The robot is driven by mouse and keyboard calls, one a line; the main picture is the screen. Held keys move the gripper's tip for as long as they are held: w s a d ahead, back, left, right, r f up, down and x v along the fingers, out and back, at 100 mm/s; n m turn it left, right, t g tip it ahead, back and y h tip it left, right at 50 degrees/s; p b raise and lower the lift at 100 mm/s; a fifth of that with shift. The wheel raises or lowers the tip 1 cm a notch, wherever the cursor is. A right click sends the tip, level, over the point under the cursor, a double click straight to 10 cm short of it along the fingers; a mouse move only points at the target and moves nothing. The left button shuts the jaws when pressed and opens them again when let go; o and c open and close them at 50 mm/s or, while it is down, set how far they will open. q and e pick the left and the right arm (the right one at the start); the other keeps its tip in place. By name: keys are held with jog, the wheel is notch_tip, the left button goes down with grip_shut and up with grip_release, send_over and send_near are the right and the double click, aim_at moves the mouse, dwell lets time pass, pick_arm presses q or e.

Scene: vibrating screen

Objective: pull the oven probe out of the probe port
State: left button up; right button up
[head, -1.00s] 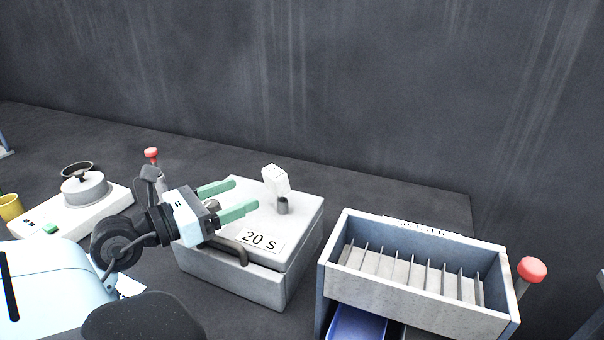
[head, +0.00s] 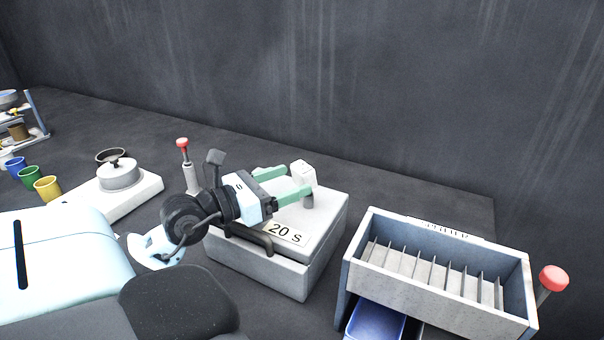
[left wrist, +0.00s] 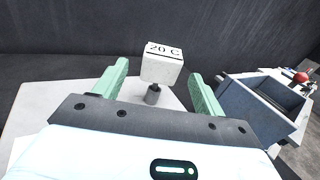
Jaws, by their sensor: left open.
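The oven probe is a white block-shaped head (head: 303,174) standing in a short dark grey port (head: 308,200) on top of a pale grey box (head: 262,268) labelled "20 S". In the left wrist view the probe head (left wrist: 162,64) reads "20 C" and stands over the dark port (left wrist: 153,95). My left gripper (head: 290,181) is open, with green fingers pointing at the probe. In the left wrist view the probe is between the two fingers (left wrist: 158,84), slightly beyond them, with gaps on both sides. My right gripper is not in view.
A grey slotted splitter box (head: 440,297) stands to the right, with a blue tray (head: 375,322) beneath and a red-knobbed lever (head: 553,279) beside it. A white scale-like unit with a round pan (head: 118,175), another red knob (head: 182,143) and coloured cups (head: 47,188) are to the left.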

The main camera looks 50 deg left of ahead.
pick_arm(q)
jog(key=shift+w+d+r, duration=0.1)
jog(key=shift+w+d, duration=0.05)
jog(key=shift+w, duration=0.4)
jog(key=shift+w+d, duration=0.1)
jog(key=shift+w, duration=0.75)
jog(key=shift+c, duration=1.2)
jog(key=c, duration=0.9)
